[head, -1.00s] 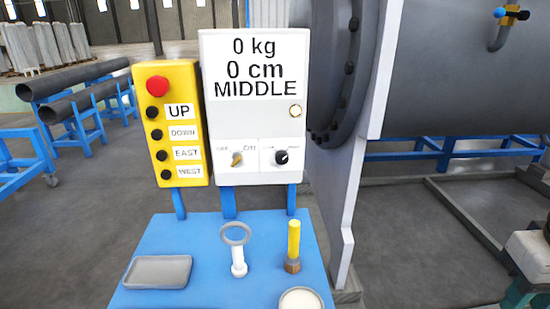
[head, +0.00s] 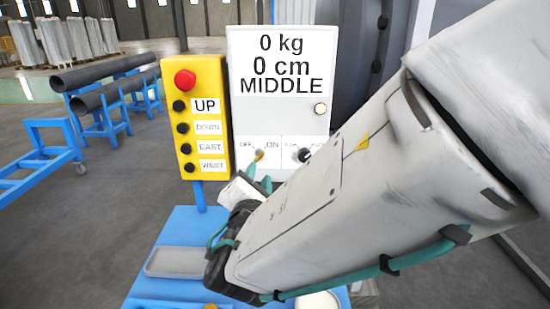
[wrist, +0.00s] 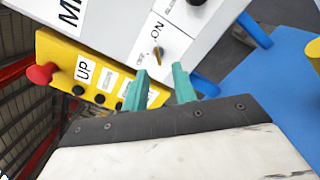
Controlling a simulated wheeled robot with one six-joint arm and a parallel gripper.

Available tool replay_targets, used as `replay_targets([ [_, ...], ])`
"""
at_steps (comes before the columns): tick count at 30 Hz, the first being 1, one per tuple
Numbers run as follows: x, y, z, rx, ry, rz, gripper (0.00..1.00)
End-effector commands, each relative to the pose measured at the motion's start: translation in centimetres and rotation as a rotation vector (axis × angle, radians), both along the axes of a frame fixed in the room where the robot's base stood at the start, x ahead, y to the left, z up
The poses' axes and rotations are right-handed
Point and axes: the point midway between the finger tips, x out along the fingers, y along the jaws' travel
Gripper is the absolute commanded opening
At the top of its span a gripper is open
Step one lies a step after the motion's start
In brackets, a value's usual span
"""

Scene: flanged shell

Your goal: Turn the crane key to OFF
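The crane key is a small brass-coloured knob (head: 258,155) low on the white control box (head: 240,112), between the labels OFF and ON. It also shows in the wrist view (wrist: 158,52), just below the word ON. Its exact angle is hard to tell. My gripper (head: 259,178) has two teal fingers, just below the key in the head view. In the wrist view my gripper (wrist: 160,84) is open and empty, its fingers apart. The key lies just beyond the gap between the fingertips, and I see no contact.
A black selector knob (head: 303,155) sits right of the key. A yellow button box (head: 217,130) with a red stop button (head: 185,80) stands to the left. The blue table (head: 190,225) with a grey tray (head: 176,262) is below. Pipes on blue racks stand further left.

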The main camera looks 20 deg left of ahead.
Motion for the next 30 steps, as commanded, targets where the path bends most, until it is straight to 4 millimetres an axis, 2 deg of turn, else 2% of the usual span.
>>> replay_targets([
  [2, 0.2, 0.8, -0.2, -0.007, -0.006, 0.02, 0.27],
  [15, 6.5, 2.1, -0.1, -0.006, -0.006, 0.016, 0.27],
  [19, 7.1, 2.2, -0.1, -0.006, -0.005, 0.016, 0.27],
  [26, 7.3, 2.3, -0.1, -0.006, -0.005, 0.016, 0.27],
  [27, 7.2, 2.3, -0.1, -0.006, -0.005, 0.016, 0.24],
  [30, 7.2, 2.3, -0.1, -0.006, -0.005, 0.016, 0.0],
])
